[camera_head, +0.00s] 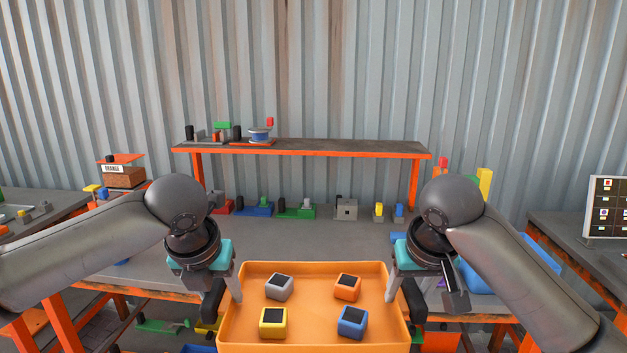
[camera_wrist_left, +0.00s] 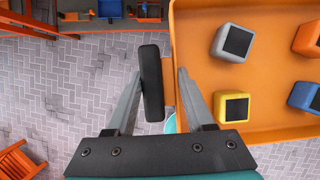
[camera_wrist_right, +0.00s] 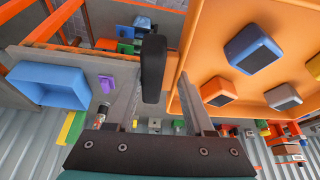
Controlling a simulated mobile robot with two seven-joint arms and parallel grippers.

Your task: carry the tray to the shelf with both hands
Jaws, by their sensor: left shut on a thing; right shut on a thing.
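The orange tray (camera_head: 313,318) is in front of me at the bottom of the head view. It holds a grey cube (camera_head: 279,287), an orange cube (camera_head: 347,287), a yellow cube (camera_head: 273,322) and a blue cube (camera_head: 352,322), each with a dark top. My left gripper (camera_head: 222,292) is shut on the tray's left black handle (camera_wrist_left: 152,85). My right gripper (camera_head: 405,290) is shut on the right black handle (camera_wrist_right: 153,70). The shelf (camera_head: 340,147), dark-topped with an orange frame, stands on the workbench behind the tray.
Several small parts, including a blue spool (camera_head: 259,135), sit on the shelf's left end; its right part is clear. The grey workbench (camera_head: 300,238) carries more parts under the shelf. A blue bin (camera_wrist_right: 62,85) lies on the right. Side tables stand left and right.

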